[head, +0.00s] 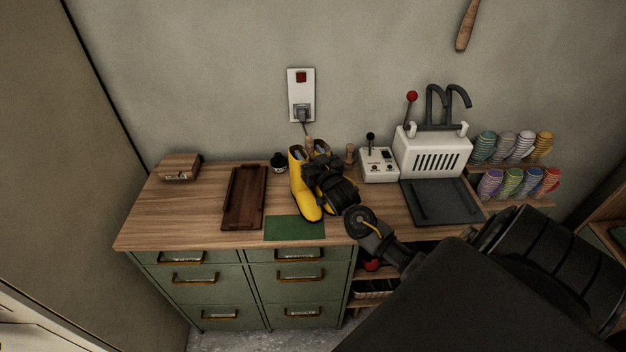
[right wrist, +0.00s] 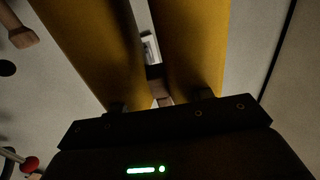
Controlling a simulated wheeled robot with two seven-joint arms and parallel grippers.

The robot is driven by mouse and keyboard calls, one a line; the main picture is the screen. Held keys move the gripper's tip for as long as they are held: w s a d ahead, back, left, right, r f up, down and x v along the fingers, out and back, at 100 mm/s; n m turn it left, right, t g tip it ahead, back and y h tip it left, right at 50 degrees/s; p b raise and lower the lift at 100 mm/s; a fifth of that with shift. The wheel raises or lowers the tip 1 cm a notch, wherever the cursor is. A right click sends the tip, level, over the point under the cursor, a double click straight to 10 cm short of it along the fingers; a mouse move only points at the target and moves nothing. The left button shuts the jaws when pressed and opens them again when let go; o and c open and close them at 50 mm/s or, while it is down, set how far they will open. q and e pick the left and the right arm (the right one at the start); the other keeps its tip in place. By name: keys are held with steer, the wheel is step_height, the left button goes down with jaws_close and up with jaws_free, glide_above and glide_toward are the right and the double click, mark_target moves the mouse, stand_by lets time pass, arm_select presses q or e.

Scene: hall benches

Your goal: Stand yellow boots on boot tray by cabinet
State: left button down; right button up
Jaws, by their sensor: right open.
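The pair of yellow boots (head: 303,190) stands upright on the wooden bench top, toes to the front, the left boot's toe at the green mat (head: 290,231). The right boot is partly hidden by my right gripper (head: 318,172), which is open at the boots' upper part. In the right wrist view the yellow boot shafts (right wrist: 95,45) fill much of the picture, with a narrow gap between them. I cannot tell whether the fingers touch them. A dark reddish-brown tray (head: 243,199), apparently the boot tray, lies empty left of the boots. My left gripper is out of view.
The green drawer cabinet (head: 218,284) is under the bench top. A small wooden box (head: 179,167) sits at the back left. A white control box (head: 379,164) and white machine (head: 432,153) stand to the right.

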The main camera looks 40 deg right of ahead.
steer(key=shift+c, duration=0.4)
jaws_close()
steer(key=shift+r, duration=0.15)
